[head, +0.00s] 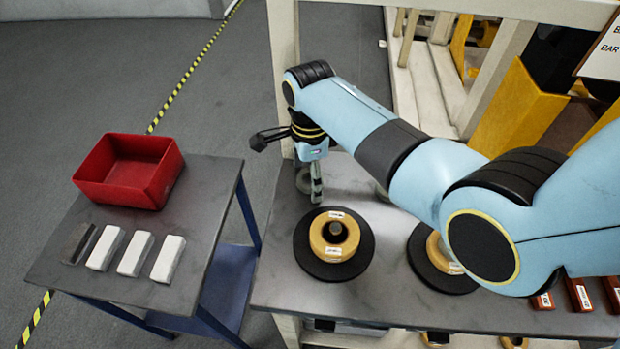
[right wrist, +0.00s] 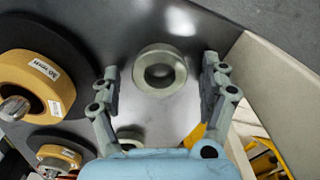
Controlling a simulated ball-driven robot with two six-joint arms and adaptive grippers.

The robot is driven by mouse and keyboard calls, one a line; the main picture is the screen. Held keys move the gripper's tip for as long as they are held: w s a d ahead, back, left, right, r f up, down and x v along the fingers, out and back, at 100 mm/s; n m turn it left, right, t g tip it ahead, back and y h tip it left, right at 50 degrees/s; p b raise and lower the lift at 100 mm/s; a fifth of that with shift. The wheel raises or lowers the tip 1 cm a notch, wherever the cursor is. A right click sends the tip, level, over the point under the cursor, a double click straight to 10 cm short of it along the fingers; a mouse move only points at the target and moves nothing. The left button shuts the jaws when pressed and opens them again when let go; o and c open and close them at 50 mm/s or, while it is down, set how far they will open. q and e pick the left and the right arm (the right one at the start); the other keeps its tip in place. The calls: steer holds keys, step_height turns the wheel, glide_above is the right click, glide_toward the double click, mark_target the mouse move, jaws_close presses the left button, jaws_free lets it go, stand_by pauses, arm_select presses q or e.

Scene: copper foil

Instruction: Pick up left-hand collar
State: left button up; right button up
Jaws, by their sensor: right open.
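The left-hand collar, a grey-green ring, lies flat on the grey bench, partly hidden behind my right gripper in the head view (head: 303,181). In the right wrist view the collar (right wrist: 160,90) shows whole, with its hole, between the two fingers. My right gripper (head: 316,183) is open and points down at the collar; it also shows in the right wrist view (right wrist: 161,75). I cannot tell any contact between fingers and ring. A second collar (head: 381,190) is mostly hidden behind my right arm; my gripper's body partly covers it in the wrist view (right wrist: 130,136). My left gripper is not in view.
A tan roll on a black disc (head: 304,250) stands just in front of the collar, with another roll (head: 424,262) to the right. A pale frame (right wrist: 262,75) rises close beside the gripper. A side table (head: 205,250) holds a red bin (head: 130,190) and several bars (head: 135,252).

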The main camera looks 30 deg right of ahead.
steer(key=c, duration=1.5)
steer(key=shift+o, duration=0.2)
steer(key=shift+r, duration=0.1)
